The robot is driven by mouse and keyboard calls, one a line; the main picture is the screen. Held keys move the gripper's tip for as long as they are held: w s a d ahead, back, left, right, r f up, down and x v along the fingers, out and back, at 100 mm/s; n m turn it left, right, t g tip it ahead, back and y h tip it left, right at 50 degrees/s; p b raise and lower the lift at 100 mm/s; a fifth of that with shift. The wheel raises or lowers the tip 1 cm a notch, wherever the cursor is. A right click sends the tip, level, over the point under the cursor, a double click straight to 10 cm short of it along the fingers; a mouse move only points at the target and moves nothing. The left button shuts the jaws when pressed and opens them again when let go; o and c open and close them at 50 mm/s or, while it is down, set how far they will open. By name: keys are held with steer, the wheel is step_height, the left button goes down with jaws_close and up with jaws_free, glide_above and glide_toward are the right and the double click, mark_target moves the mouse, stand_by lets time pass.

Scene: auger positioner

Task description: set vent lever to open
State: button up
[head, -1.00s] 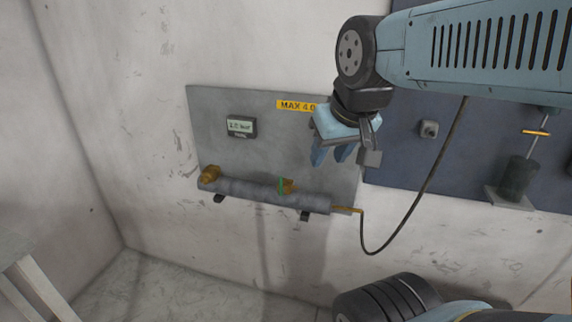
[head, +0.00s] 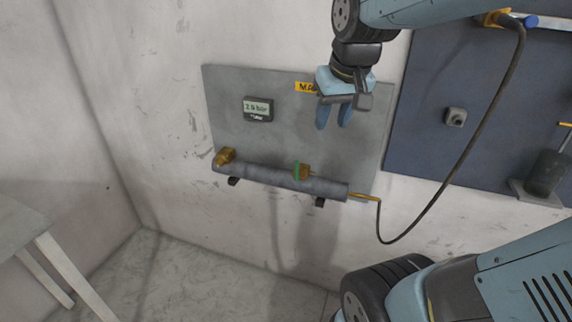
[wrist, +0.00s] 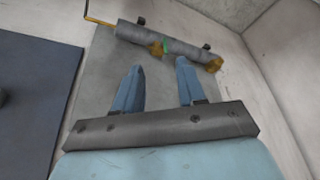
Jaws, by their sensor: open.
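A green lever-like part (head: 297,170) sits at a brass fitting (head: 305,173) on a grey horizontal pipe (head: 262,180), low on a grey wall panel (head: 230,140). I take the green part to be the vent lever; no open or shut marking is legible. In the wrist view the green lever (wrist: 166,46) shows on the pipe, beyond my fingertips. My gripper (head: 333,120) is open and empty, above and slightly right of the lever in the head view, apart from it. Both blue fingers also show in the wrist view (wrist: 160,68).
A small display (head: 258,109) and a partly covered yellow label (head: 305,87) are on the panel. A brass fitting (head: 225,156) tops the pipe's left end. A dark hose (head: 440,205) loops from its right end. A blue panel (head: 430,130) is at right, a table (head: 30,235) at left.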

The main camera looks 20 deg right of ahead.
steer(key=w+f+g, duration=0.2)
steer(key=w+f, duration=0.2)
steer(key=w, duration=0.7)
steer(key=g, duration=0.2)
glide_above(296, 178)
step_height(296, 178, down, 9)
steer(key=shift+w+d+f, duration=0.2)
steer(key=shift+w+f, duration=0.2)
steer(key=shift+f, duration=0.2)
step_height(296, 178, down, 13)
steer(key=shift+f, duration=0.1)
jaws_close()
